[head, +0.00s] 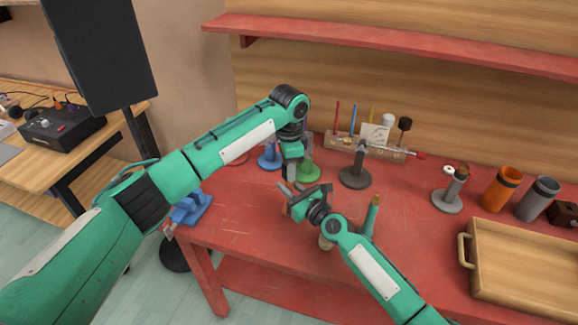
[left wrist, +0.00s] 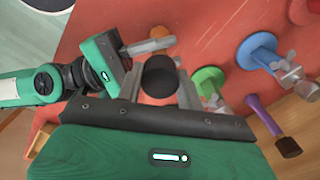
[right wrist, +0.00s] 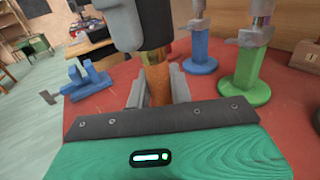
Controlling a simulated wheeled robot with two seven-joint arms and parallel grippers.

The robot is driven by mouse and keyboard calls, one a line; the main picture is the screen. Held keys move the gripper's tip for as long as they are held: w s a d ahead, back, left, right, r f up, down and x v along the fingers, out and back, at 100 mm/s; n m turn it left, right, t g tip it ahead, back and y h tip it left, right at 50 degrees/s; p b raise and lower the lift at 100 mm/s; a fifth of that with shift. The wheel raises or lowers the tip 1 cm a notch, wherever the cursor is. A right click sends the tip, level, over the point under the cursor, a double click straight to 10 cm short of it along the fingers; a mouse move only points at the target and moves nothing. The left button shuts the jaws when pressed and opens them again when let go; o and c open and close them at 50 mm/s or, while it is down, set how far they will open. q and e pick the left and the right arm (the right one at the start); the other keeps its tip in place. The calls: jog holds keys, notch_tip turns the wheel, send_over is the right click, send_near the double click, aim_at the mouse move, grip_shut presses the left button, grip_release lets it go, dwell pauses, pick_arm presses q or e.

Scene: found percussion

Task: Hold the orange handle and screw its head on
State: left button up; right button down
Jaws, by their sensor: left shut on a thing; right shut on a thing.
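The orange handle (right wrist: 158,88) stands roughly upright between the fingers of my right gripper (right wrist: 157,95), which is shut on it. A brass collar (right wrist: 153,56) shows at the handle's top. My left gripper (left wrist: 160,92) is shut on a dark round head (left wrist: 159,75), seen from above in the left wrist view. Some orange shows just beneath that head. In the head view, both grippers meet above the red table's left part.
A blue stand (right wrist: 201,50) and a green stand (right wrist: 246,75) with grey clamps are close by. A rack (head: 365,148) of sticks stands behind. Orange (head: 501,188) and grey cups (head: 537,198) and a wooden tray (head: 525,262) are at right.

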pick_arm(q)
jog(key=m, duration=0.4)
jog(key=shift+m, duration=0.4)
jog(key=m, duration=0.9)
jog(key=shift+w, duration=0.1)
jog(key=m, duration=0.6)
jog(key=shift+m, duration=0.3)
jog(key=m, duration=0.6)
jog(key=shift+m, duration=0.4)
jog(key=o, duration=1)
